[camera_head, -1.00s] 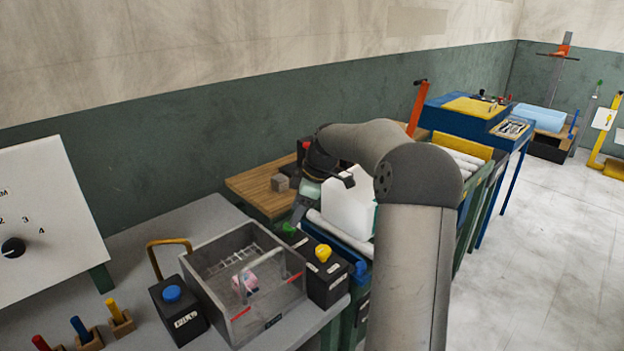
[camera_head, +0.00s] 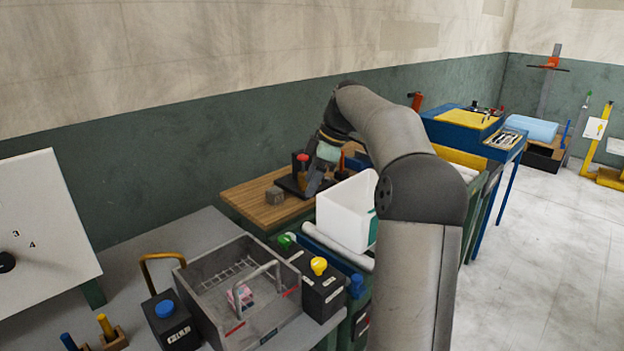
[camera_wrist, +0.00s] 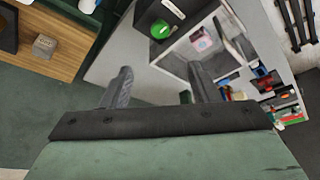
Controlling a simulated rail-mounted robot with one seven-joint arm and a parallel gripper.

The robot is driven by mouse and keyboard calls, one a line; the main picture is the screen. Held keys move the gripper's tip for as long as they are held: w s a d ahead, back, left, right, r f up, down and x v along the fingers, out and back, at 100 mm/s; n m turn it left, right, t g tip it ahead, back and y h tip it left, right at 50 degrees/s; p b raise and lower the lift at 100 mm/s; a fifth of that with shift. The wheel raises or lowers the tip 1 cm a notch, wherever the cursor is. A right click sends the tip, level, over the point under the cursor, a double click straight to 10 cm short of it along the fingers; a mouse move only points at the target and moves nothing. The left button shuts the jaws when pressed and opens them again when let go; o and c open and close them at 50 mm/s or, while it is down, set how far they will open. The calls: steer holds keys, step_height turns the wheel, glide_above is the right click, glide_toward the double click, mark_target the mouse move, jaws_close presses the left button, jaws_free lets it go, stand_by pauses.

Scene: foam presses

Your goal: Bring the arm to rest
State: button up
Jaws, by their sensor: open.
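My gripper (camera_wrist: 158,85) shows in the wrist view with its two dark fingers spread apart and nothing between them. In the head view my arm reaches up and bends over toward the wooden board, with the gripper (camera_head: 314,183) hanging down near the dark press-like fixture; its fingertips are hard to make out there. The gripper is above the area between the wooden board (camera_head: 258,203) and the white bin (camera_head: 343,222).
A grey tray (camera_head: 215,318) with a pink-and-white item stands on the grey bench. Button boxes with a blue button (camera_head: 165,309) and a yellow button (camera_head: 319,265) flank it. A grey cube (camera_head: 275,195) sits on the board. Open floor lies to the right.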

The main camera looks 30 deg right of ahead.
steer(key=s+a+f+m+g+h, duration=0.1)
steer(key=s+a+f+m, duration=0.2)
steer(key=a, duration=0.5)
steer(key=s+a+f+m+g+h, duration=0.1)
steer(key=s+a+f+m+h, duration=0.1)
steer(key=s+a, duration=0.55)
steer(key=s+a+f+m, duration=0.3)
steer(key=s+f, duration=0.3)
steer(key=s, duration=0.3)
steer(key=s+a+f+m, duration=0.3)
steer(key=s+a+f, duration=0.2)
steer(key=s, duration=0.5)
steer(key=shift+s+a+f+m+h, duration=0.2)
steer(key=shift+s+f+m+h, duration=0.1)
steer(key=shift+f+h, duration=0.15)
